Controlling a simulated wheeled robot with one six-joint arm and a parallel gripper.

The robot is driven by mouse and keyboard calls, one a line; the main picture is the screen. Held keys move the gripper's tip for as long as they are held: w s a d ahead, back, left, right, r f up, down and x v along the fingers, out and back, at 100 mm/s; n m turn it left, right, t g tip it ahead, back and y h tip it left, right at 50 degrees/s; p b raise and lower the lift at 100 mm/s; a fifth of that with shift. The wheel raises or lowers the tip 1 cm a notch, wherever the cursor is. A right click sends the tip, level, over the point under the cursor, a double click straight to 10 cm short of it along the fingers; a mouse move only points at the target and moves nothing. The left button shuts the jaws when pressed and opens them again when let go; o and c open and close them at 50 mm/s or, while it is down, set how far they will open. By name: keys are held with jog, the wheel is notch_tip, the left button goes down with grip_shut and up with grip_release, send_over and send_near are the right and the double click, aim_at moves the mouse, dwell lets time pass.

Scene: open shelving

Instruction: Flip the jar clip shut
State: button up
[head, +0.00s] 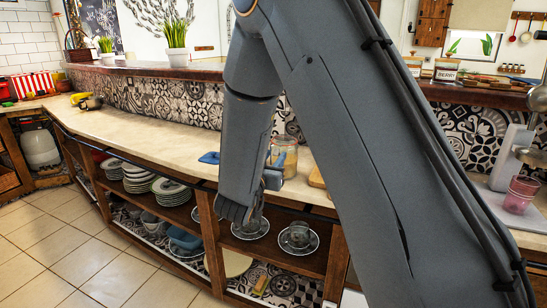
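A clear glass jar (290,153) stands on the pale counter, partly hidden behind my arm. Its lid and clip are too small and too covered to make out. My gripper (272,175) is low at the counter's front edge, close to the jar's near left side. My wrist hides most of it, so the finger gap and any contact with the jar cannot be seen. A small blue piece (209,157) shows left of my wrist at counter height; I cannot tell whether it belongs to my gripper.
A wooden board (317,178) lies right of the jar. Open shelves below the counter hold stacked plates (171,190), bowls and cups on saucers (298,238). A raised ledge (200,73) with plants runs behind. The counter to the left is mostly clear.

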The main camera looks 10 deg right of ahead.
jog(key=shift+w, duration=0.1)
grip_shut()
jog(key=shift+r, duration=0.1)
